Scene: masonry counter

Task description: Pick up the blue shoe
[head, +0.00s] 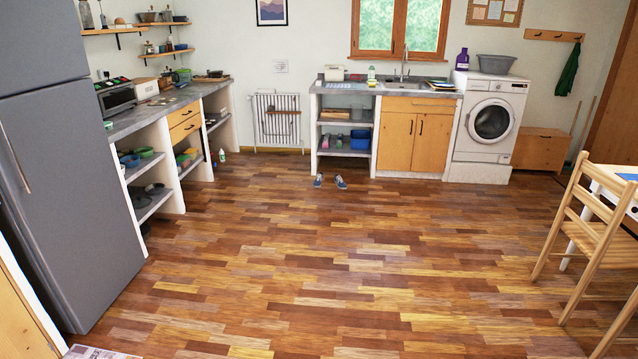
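A pair of small blue shoes with light parts lies on the wooden floor at the far side of the room, in front of the open shelf unit. The left blue shoe (318,181) and the right blue shoe (341,183) are a little apart. Both are small in the head view, so fine detail is hard to see. Neither of my grippers is in the head view.
The wooden floor (300,260) between me and the shoes is clear. A grey fridge (60,150) stands at the left and a wooden chair (590,225) at the right. A washing machine (490,120) and sink cabinet (415,140) line the back wall.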

